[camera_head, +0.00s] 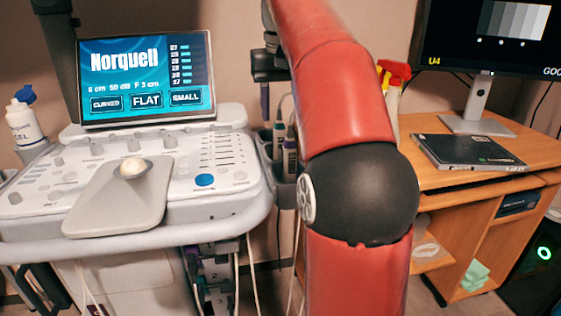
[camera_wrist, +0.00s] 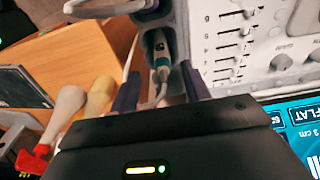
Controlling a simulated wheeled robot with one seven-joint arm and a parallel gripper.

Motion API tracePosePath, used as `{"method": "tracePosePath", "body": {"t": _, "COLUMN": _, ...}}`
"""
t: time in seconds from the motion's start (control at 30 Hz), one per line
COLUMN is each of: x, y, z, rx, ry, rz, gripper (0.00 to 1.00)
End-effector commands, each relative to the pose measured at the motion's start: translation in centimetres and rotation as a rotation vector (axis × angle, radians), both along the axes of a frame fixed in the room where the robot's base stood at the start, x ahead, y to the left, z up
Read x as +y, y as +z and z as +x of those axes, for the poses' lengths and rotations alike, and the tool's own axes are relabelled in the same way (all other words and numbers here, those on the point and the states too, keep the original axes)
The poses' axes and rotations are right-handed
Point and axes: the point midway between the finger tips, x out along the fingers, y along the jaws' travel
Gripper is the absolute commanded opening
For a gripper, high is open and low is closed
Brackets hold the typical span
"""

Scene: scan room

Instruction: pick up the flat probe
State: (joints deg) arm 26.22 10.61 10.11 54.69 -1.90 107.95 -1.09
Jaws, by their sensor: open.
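My gripper (camera_wrist: 160,78) is open in the wrist view, its two dark purple fingers apart with nothing held between them. Beyond the fingertips, a white probe with a teal band (camera_wrist: 161,62) sits in a slot of the grey holder (camera_wrist: 181,45). I cannot tell which is flat; my red arm hides part of this area.
The scanner console (camera_head: 218,205) and its screen (camera_head: 147,77) stand at left, with a gel bottle (camera_head: 24,124) beside them. A red-and-yellow spray bottle (camera_head: 393,80) is behind my arm. The wooden desk (camera_head: 440,181) at right carries a monitor and dark flat case (camera_head: 468,152). Cables hang below the holder.

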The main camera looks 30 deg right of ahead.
Motion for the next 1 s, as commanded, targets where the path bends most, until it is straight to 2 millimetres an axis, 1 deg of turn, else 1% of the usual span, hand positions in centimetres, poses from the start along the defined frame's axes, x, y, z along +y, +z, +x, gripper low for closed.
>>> {"method": "tracePosePath", "body": {"t": 0.03, "x": 0.0, "y": -0.8, "z": 0.1, "rx": 0.001, "ry": 0.000, "rz": 0.000, "gripper": 0.47}}
{"method": "tracePosePath", "body": {"t": 0.2, "x": 0.0, "y": -3.3, "z": 0.9, "rx": 0.002, "ry": -0.001, "rz": 0.001, "gripper": 0.47}}
{"method": "tracePosePath", "body": {"t": 0.33, "x": 0.0, "y": -4.8, "z": 1.1, "rx": 0.000, "ry": -0.001, "rz": 0.000, "gripper": 0.47}}
{"method": "tracePosePath", "body": {"t": 0.43, "x": 0.0, "y": -5.3, "z": 1.2, "rx": 0.000, "ry": -0.001, "rz": 0.001, "gripper": 0.47}}
{"method": "tracePosePath", "body": {"t": 0.63, "x": -0.1, "y": -5.3, "z": 1.2, "rx": -0.001, "ry": -0.001, "rz": 0.001, "gripper": 0.47}}
{"method": "tracePosePath", "body": {"t": 0.67, "x": -0.1, "y": -5.3, "z": 1.2, "rx": 0.000, "ry": -0.001, "rz": 0.001, "gripper": 0.46}}
{"method": "tracePosePath", "body": {"t": 1.0, "x": -0.1, "y": -5.3, "z": 1.2, "rx": 0.000, "ry": -0.001, "rz": 0.000, "gripper": 0.01}}
